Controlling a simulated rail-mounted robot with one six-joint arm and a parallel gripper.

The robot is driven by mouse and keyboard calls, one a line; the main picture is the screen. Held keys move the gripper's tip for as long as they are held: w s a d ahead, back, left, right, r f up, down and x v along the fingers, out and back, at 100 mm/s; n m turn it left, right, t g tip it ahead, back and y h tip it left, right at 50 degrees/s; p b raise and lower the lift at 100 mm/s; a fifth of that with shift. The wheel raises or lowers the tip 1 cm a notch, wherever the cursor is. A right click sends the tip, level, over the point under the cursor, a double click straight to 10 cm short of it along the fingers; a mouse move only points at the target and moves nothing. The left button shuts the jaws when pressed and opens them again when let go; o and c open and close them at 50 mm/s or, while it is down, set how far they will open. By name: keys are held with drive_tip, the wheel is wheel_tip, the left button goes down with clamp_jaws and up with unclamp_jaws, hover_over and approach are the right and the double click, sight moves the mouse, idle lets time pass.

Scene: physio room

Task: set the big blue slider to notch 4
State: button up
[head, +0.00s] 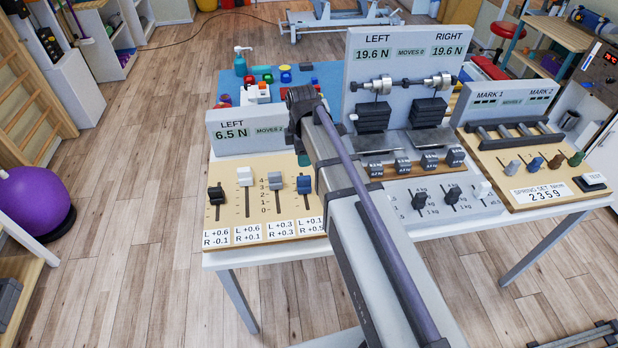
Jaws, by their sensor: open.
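The big blue slider (304,185) is the rightmost of the sliders on the tan panel (228,236) at the left of the table. Its knob stands in the upper part of its slot, near the upper numbers of the 0 to 4 scale; I cannot read its exact notch. My arm comes from the lower right and passes just right of the knob.
Black (216,194), white (244,176) and grey (275,182) sliders stand left of the blue one. The display (245,132) behind reads LEFT 6.5 N. A grey balance unit (400,60) stands right of my arm. Smaller knobs fill the right panels.

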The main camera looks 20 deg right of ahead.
sight(304, 177)
wheel_tip(304, 177, down, 11)
drive_tip(key=b, duration=1)
drive_tip(key=shift+r, duration=0.2)
clamp_jaws()
